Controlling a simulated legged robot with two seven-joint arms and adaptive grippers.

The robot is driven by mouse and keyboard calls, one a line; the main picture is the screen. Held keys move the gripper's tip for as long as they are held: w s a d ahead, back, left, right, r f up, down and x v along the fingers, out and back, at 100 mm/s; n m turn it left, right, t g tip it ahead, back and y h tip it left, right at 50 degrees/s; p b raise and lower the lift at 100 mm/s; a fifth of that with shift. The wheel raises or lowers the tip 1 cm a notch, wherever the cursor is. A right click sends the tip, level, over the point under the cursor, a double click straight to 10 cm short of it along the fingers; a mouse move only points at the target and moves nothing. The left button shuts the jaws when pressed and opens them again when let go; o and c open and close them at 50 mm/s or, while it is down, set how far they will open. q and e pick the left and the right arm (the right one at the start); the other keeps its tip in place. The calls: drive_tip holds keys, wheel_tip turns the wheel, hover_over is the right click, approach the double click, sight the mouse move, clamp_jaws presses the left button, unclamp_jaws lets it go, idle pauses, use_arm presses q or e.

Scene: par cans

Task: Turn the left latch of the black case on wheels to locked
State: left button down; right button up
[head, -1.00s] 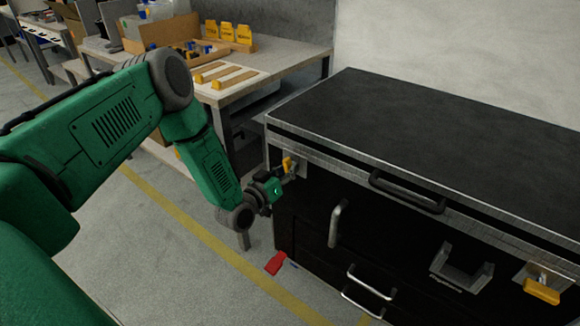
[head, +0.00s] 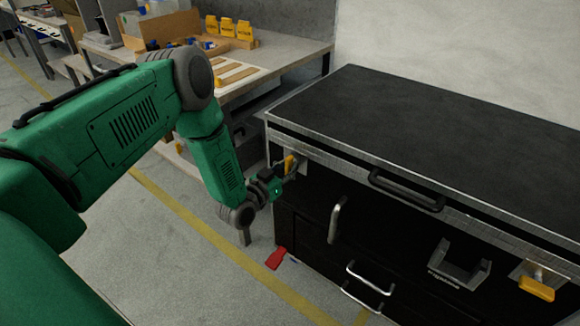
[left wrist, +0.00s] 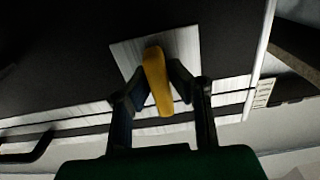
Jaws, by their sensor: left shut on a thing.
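The black case on wheels (head: 440,130) stands at the right in the head view, with metal edges. Its left latch (head: 289,161) is a yellow handle on a metal plate at the front left corner. In the left wrist view the latch (left wrist: 157,85) is slightly tilted in the picture, on its square silver plate (left wrist: 190,40). My left gripper (head: 285,170) is at this latch, shut on the yellow handle. In the left wrist view its dark fingers (left wrist: 159,75) are on either side of the handle. My right gripper is not seen.
A second yellow latch (head: 537,288) is at the case's right. Black handle (head: 405,190) and metal handles (head: 338,220) stick out from the front. A red pedal (head: 276,258) is low at the left corner. A workbench (head: 300,60) with boxes stands behind my arm.

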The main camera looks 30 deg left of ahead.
use_arm(q)
drive_tip(key=shift+s+a, duration=0.1)
drive_tip(key=shift+a, duration=0.05)
drive_tip(key=c, duration=1.5)
unclamp_jaws()
drive_tip(key=shift+c, duration=0.2)
drive_tip(key=s+a, duration=0.1)
drive_tip(key=s, duration=1.1)
drive_tip(key=shift+f, duration=0.1)
